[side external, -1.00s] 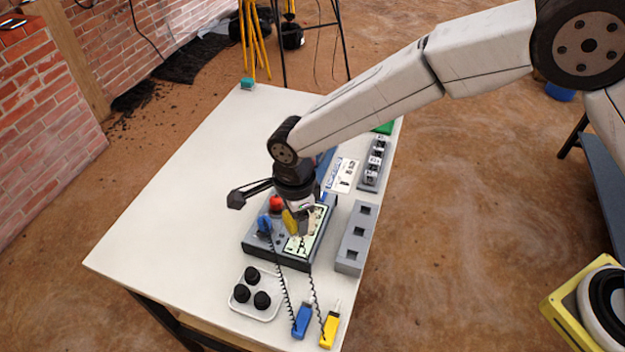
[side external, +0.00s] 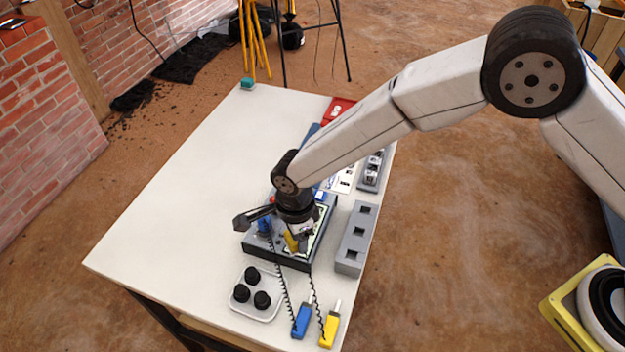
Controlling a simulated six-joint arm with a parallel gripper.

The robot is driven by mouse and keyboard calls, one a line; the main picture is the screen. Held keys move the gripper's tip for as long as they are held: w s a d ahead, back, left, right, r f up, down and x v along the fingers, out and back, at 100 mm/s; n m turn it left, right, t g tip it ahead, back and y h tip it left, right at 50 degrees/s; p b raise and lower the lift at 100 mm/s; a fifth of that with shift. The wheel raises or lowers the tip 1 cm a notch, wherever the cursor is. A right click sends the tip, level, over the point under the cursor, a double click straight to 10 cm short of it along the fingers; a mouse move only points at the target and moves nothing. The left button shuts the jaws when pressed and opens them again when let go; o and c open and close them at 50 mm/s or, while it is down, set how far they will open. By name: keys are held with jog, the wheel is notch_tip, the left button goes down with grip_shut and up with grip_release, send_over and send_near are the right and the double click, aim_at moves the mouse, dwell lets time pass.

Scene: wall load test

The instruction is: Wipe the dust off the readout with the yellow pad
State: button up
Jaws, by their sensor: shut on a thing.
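The yellow pad (side external: 291,241) is in my gripper (side external: 297,238), which is shut on it. The pad is at the readout (side external: 314,243), a pale panel on top of the dark grey instrument box (side external: 262,254). The pad looks tilted and low over the readout's left part; I cannot tell whether it touches. My gripper and wrist hide much of the panel. Dust on the readout is too small to make out.
A blue knob or plug (side external: 264,224) stands on the box beside my gripper. Coiled leads run to blue (side external: 301,321) and yellow (side external: 329,328) probes. A white tray (side external: 240,313) holds black knobs. A grey socketed block (side external: 352,258) stands right. The table's left (side external: 170,210) is clear.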

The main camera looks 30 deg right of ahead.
aim_at(315, 199)
jog(key=shift+f, duration=0.6)
jog(key=shift+w+d+f, duration=0.15)
jog(key=shift+w+f, duration=0.05)
jog(key=shift+f, duration=0.05)
jog(key=shift+w+d+f, duration=0.1)
jog(key=shift+w+d, duration=0.2)
jog(key=shift+d, duration=0.05)
jog(key=shift+w+d, duration=3.15)
jog(key=shift+d, duration=0.05)
jog(key=shift+w+d, duration=0.5)
jog(key=shift+w, duration=0.05)
jog(key=shift+r, duration=0.35)
jog(key=shift+c, duration=0.9)
jog(key=shift+s+a+f, duration=0.25)
jog(key=shift+a+f, duration=0.05)
grip_shut()
jog(key=shift+s+a, duration=3.85)
jog(key=shift+s, duration=0.05)
jog(key=shift+s+a+r, duration=0.1)
jog(key=shift+r, duration=3.95)
